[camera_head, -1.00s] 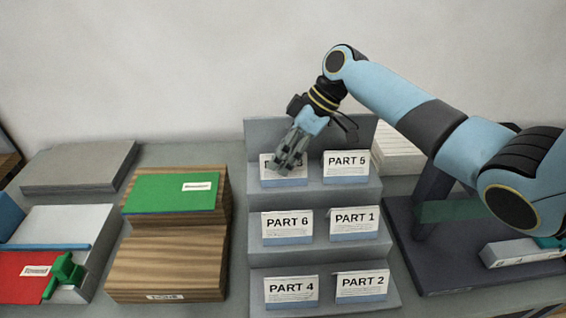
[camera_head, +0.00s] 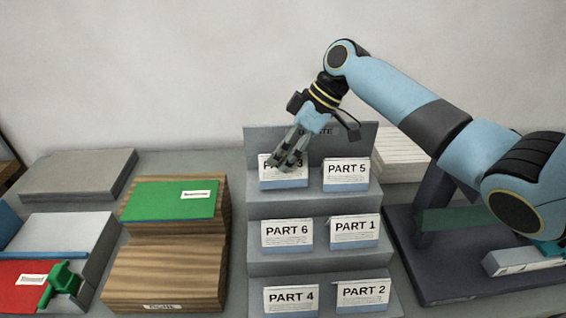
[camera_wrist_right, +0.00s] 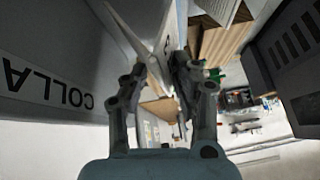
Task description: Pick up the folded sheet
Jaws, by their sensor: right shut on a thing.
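The folded sheet marked PART 3 (camera_head: 284,184) is white with a blue lower band, at the left of the grey rack's top step. My right gripper (camera_head: 289,160) comes down on it from above and is shut on it, covering part of its lettering. The sheet stands slightly higher than its PART 5 neighbour (camera_head: 346,173). In the right wrist view, a white folded edge (camera_wrist_right: 158,60) shows between the two fingers. My left gripper is not in view.
The stepped grey rack (camera_head: 264,207) holds several other folded sheets, PART 6 (camera_head: 287,235) and PART 1 (camera_head: 354,231) below. A green sheet (camera_head: 165,200) lies on a wooden block (camera_head: 170,270) to the left. A white stack (camera_head: 398,158) stands behind right.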

